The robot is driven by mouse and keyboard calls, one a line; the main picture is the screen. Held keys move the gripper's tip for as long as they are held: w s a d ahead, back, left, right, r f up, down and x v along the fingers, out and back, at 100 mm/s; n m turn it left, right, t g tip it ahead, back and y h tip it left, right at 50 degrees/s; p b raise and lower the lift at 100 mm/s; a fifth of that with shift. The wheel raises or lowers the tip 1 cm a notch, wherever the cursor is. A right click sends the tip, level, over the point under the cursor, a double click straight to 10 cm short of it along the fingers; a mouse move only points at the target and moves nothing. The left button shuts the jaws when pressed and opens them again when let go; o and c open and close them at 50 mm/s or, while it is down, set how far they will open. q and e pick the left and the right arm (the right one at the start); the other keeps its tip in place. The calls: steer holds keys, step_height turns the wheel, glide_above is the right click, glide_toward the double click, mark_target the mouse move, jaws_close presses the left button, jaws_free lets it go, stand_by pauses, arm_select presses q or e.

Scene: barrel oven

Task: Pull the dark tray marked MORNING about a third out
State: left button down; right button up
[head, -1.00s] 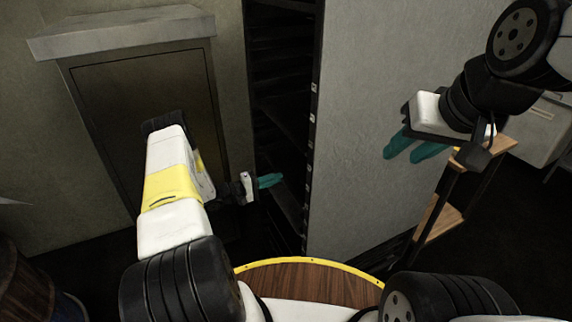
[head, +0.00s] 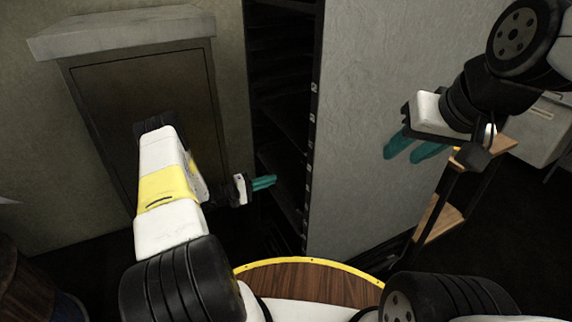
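The dark rack (head: 283,118) is a tall, narrow opening with several dim shelf or tray edges inside. I cannot read MORNING on any of them, so I cannot tell which tray is marked. Small pale labels (head: 314,88) run down its right edge, too small to read. My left gripper (head: 274,182), with teal fingertips, is at the left side of the opening, pointing right. Its fingers lie close together in this view, and contact with a tray cannot be made out. My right gripper (head: 402,153) hangs in front of the pale wall, its two teal fingers apart and empty.
A pale grey wall panel (head: 365,90) stands right of the opening. A closed dark panel with a stone ledge (head: 125,35) is at the left. A wooden shelf stand (head: 440,218) is at the right, and a barrel-like wooden object (head: 22,285) at lower left.

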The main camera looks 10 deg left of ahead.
arm_select(q)
steer(key=v, duration=1.9)
steer(key=c, duration=1.6)
jaws_free()
steer(key=shift+o, duration=0.2)
steer(key=v, duration=0.8)
steer(key=shift+d+r, duration=0.1)
